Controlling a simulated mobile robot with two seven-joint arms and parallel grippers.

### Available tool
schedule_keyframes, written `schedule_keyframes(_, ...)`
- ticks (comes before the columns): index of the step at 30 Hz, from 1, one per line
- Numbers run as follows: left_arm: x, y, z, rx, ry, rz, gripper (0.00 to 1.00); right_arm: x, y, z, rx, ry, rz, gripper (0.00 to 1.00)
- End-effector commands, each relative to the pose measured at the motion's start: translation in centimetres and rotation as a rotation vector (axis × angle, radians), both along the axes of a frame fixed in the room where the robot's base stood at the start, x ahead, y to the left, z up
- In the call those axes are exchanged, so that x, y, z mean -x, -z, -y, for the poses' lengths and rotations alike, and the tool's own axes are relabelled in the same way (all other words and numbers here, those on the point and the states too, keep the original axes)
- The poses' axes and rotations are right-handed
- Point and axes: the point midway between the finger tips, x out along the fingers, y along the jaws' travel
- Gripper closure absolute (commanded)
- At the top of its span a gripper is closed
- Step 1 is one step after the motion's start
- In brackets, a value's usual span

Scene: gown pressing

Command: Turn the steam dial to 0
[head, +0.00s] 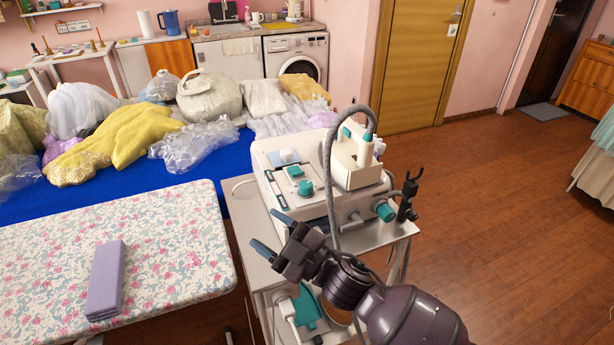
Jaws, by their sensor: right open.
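The white steam station (284,165) stands on a grey cart (402,228). A round teal knob (305,188) sits on its sloped top panel, beside a teal switch (295,171). A larger teal knob (385,210) sticks out at its lower right front. I cannot read any markings, so I cannot tell which knob is the steam dial or where it is set. My right gripper (272,233) is open and empty at the cart's left front, with its blue-tipped fingers apart, below and left of the panel knob and not touching it. My left gripper is out of view.
A white iron (355,160) rests on the station, with a grey hose (328,150) looping down in front. A floral ironing board (170,235) with a folded lilac cloth (107,280) is at left. Bagged garments cover the blue table (120,203). Floor is clear at right.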

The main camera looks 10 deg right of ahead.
Motion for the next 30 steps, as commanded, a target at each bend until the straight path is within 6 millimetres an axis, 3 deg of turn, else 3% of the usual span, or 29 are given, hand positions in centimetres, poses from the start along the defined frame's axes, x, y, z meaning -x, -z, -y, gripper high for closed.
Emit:
schedule_keyframes(1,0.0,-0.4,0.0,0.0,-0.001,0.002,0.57,-0.1,-1.6,-1.5,0.035,-0.074,0.07,0.42)
schedule_keyframes(6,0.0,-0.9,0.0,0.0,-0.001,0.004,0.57,0.9,-4.2,-5.8,0.158,-0.324,0.258,0.42)
schedule_keyframes(12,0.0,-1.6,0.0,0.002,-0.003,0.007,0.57,2.1,-5.3,-8.6,0.354,-0.603,0.427,0.42)
schedule_keyframes(16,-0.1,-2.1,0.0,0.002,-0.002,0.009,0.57,2.4,-5.1,-9.2,0.521,-0.783,0.509,0.42)
schedule_keyframes(23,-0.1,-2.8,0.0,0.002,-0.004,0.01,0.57,0.8,-4.3,-7.0,0.891,-1.054,0.575,0.42)
schedule_keyframes(30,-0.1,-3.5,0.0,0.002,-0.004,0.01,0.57,-3.8,-5.3,-1.0,1.356,-1.229,0.518,0.42)
